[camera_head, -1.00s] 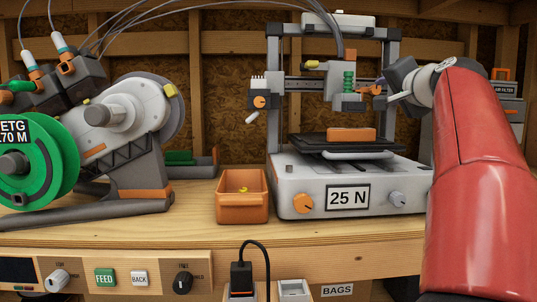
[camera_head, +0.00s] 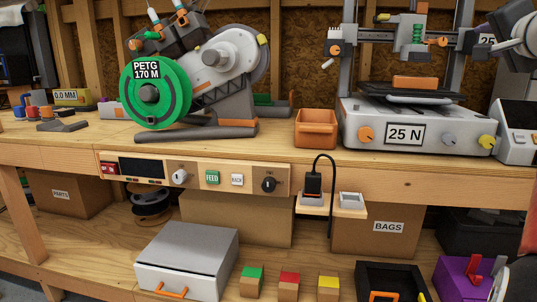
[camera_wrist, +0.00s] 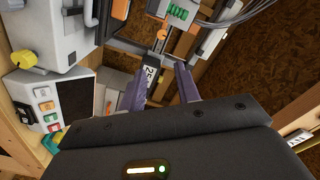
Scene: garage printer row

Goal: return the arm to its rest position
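My gripper (camera_wrist: 161,84) shows in the wrist view as two purple-grey fingers, spread apart with nothing between them. It points toward the back wall and a printer frame. In the head view, part of my arm (camera_head: 516,36) shows at the upper right edge, beside the grey printer (camera_head: 350,128) labelled 25 N. The gripper's fingers cannot be made out clearly there. An orange block (camera_head: 414,83) lies on the printer's dark bed, apart from my arm.
An orange bin (camera_head: 315,140) stands left of the printer. A green spool (camera_head: 172,108) on its winder stands further left. Another machine (camera_head: 517,130) stands at the right, under my arm. The lower shelf holds a grey box (camera_head: 185,280), small blocks and trays.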

